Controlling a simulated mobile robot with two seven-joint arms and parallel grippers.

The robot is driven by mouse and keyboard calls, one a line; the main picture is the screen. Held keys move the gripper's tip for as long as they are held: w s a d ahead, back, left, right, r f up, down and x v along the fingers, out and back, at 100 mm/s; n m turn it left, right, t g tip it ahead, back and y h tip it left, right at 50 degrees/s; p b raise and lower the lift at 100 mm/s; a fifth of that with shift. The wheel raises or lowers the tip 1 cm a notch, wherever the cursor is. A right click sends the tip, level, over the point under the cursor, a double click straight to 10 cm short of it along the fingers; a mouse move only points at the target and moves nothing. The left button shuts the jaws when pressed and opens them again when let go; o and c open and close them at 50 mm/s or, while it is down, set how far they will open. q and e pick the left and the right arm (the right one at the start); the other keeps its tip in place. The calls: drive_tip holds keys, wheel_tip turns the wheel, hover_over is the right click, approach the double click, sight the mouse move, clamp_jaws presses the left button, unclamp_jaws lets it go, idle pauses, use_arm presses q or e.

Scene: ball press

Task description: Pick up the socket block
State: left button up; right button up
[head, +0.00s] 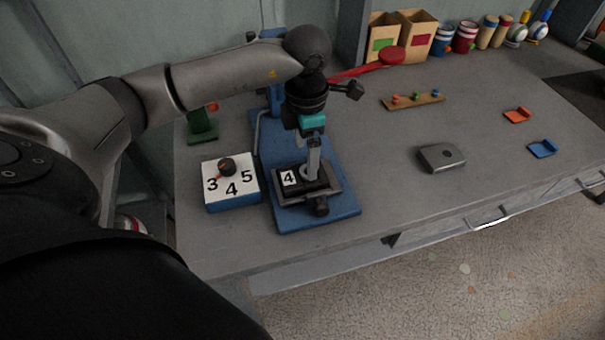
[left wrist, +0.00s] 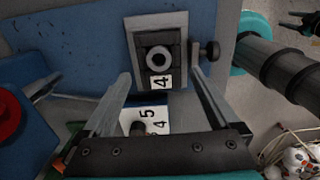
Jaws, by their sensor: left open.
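The socket block (head: 319,186) is a dark block with a pale ring on top and a white label "4". It sits in the grey holder of the blue press base. In the left wrist view the block (left wrist: 148,45) lies ahead of the fingers, ring and label facing the camera. My left gripper (head: 312,168) points down over the block, its fingers hiding part of it. In the left wrist view the left gripper (left wrist: 160,76) is open, fingertips apart on either side of the label end. I cannot tell whether they touch anything. My right gripper is not seen.
A white-topped dial box (head: 219,193) marked 3, 4, 5 stands left of the blue press base (head: 345,205). A dark clamp knob (head: 319,208) juts from the holder's front. A grey metal box (head: 441,157) lies to the right, with clear tabletop between.

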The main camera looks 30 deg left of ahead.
sight(306, 168)
use_arm(q)
wheel_tip(306, 168, down, 5)
drive_tip(key=shift+w+f+b, duration=0.1)
drive_tip(key=shift+f+b, duration=0.05)
drive_tip(key=shift+b, duration=0.3)
drive_tip(key=c, duration=1.1)
